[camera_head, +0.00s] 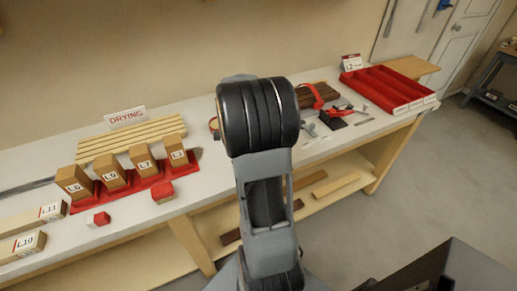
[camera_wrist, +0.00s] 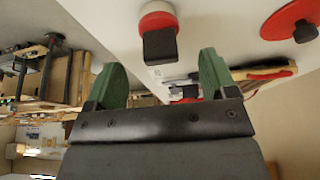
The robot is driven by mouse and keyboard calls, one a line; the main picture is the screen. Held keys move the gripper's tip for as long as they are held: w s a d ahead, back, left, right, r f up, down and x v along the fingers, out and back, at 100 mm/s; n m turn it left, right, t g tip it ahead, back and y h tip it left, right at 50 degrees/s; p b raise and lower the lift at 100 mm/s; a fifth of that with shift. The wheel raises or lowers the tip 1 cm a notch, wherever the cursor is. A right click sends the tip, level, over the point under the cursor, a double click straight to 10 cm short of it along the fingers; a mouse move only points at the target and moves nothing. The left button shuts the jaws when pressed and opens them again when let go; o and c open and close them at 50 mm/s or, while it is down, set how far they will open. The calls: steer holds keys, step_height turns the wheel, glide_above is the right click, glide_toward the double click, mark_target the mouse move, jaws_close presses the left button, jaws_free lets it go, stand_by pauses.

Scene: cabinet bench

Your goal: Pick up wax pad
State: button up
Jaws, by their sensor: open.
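I cannot tell for certain which thing is the wax pad. In the wrist view, a round red-and-white piece with a black block on it (camera_wrist: 158,28) lies on the pale bench top, beyond my fingers. A red disc with a dark knob (camera_wrist: 290,20) lies to its right, cut by the frame edge. My gripper (camera_wrist: 162,80) shows two green fingers, spread apart, with nothing between them. In the head view my arm hides my gripper and part of the bench.
The bench (camera_head: 215,185) holds a red compartment tray (camera_head: 385,92) at the right, a "DRYING" sign (camera_head: 126,117), pale slats (camera_head: 130,140) and labelled wooden blocks (camera_head: 112,174) on red bases at the left. A small red block (camera_head: 98,219) lies near the front edge. Grey floor is clear at right.

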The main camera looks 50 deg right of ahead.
steer(key=shift+p+x, duration=0.55)
steer(key=shift+x, duration=2.7)
steer(key=c, duration=1)
steer(key=shift+r, duration=0.1)
